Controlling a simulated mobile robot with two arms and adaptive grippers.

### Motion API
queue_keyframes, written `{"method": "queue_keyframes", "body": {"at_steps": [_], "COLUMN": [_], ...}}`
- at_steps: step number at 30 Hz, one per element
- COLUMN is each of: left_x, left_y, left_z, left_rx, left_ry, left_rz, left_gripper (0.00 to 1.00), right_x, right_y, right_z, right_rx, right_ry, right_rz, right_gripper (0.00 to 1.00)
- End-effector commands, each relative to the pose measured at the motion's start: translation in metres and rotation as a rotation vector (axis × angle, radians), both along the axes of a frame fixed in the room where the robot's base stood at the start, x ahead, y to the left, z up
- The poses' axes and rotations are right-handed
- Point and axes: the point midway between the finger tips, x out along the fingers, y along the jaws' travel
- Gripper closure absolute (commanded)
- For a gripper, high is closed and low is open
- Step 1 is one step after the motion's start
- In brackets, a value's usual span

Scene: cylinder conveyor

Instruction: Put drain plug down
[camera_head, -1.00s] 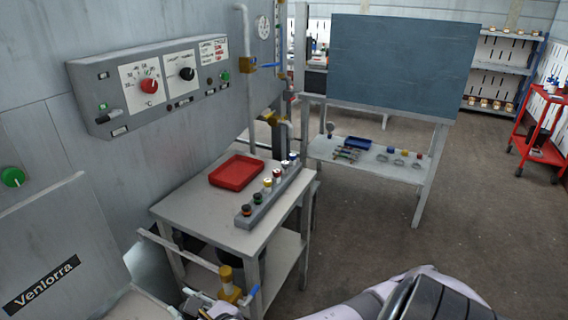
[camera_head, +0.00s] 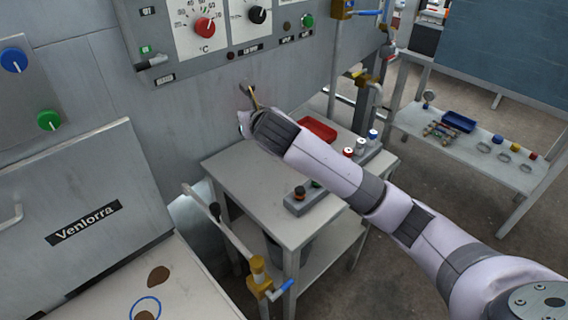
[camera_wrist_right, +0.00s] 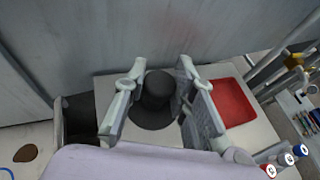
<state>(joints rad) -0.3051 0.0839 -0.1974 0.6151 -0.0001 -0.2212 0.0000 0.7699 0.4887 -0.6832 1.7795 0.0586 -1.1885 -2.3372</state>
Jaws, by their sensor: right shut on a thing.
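The black drain plug (camera_wrist_right: 156,88), a short cylinder with a wider round flange, is between the fingers of my right gripper (camera_wrist_right: 160,72) in the right wrist view. The gripper is shut on it. The plug is over the left part of the grey table (camera_head: 230,167), beside the red tray (camera_wrist_right: 236,103). I cannot tell whether it touches the tabletop. In the head view my right gripper (camera_head: 243,124) is at the table's back edge near the wall, and my own wrist hides the plug. My left gripper is not in view.
The red tray (camera_head: 318,129) is partly behind my right arm. A grey rack with several colored-top cylinders (camera_head: 348,152) runs along the table's right side. A control panel (camera_head: 170,40) hangs above. A pipe with a brass valve (camera_head: 257,268) stands in front. The table's front left is bare.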

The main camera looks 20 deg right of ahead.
Motion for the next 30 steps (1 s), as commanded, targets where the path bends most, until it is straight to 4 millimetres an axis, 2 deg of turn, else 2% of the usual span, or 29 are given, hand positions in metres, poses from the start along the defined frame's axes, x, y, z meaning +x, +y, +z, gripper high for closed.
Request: {"method": "queue_keyframes", "body": {"at_steps": [3, 13, 18, 23, 30], "left_x": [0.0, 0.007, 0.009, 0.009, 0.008], "left_y": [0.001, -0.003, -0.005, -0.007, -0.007], "left_z": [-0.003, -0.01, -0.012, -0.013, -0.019], "left_rx": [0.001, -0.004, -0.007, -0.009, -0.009], "left_ry": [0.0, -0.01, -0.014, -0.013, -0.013], "left_rz": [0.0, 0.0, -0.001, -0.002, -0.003], "left_gripper": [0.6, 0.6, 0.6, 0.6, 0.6], "right_x": [-0.001, -0.001, -0.001, -0.001, -0.001], "right_y": [0.0, 0.0, 0.0, -0.001, 0.0], "right_z": [-0.033, -0.119, -0.143, -0.152, -0.187], "right_rx": [0.0, 0.002, 0.001, 0.001, 0.001], "right_ry": [0.01, 0.006, 0.003, 0.002, 0.004], "right_rz": [-0.001, -0.002, -0.001, -0.001, -0.001], "right_gripper": [1.0, 1.0, 1.0, 1.0, 1.0]}}
